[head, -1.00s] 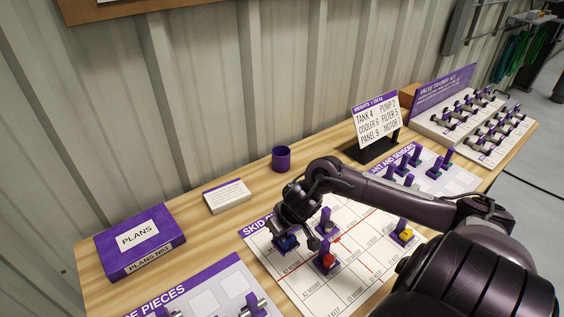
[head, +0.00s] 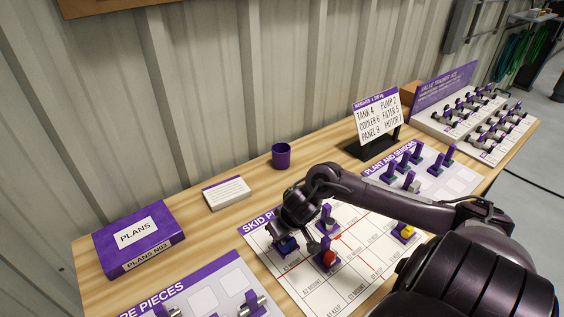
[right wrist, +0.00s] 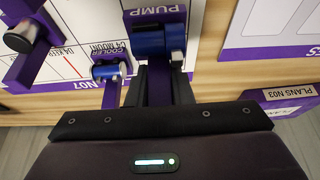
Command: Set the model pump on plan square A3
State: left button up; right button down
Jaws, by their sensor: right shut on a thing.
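My right gripper (right wrist: 158,92) is shut on the purple upright of the model pump (right wrist: 152,42), a blue cylinder with a steel end on a purple base marked PUMP. In the head view the blue pump (head: 287,246) shows under my gripper (head: 290,236), over the left part of the white skid plan (head: 352,284). I cannot tell whether its base touches the plan. The small square labels are hard to read, so I cannot pick out A3. My left gripper is not in view.
A blue cooler piece (right wrist: 108,70) stands close beside the held pump. Near it are a red piece (head: 328,259) and a yellow one (head: 405,231). The pieces board (head: 205,297), PLANS box (head: 138,238), purple cup (head: 281,156) and weights sign (head: 378,121) stand around the plan.

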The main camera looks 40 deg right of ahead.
aim_at(282, 241)
jog(key=shift+f+b, duration=0.5)
jog(key=shift+f, duration=1.05)
jog(key=shift+p, duration=0.5)
jog(key=shift+f+b, duration=0.4)
jog(key=shift+f, duration=0.35)
jog(key=c, duration=1.2)
grip_release()
jog(key=shift+r, duration=0.1)
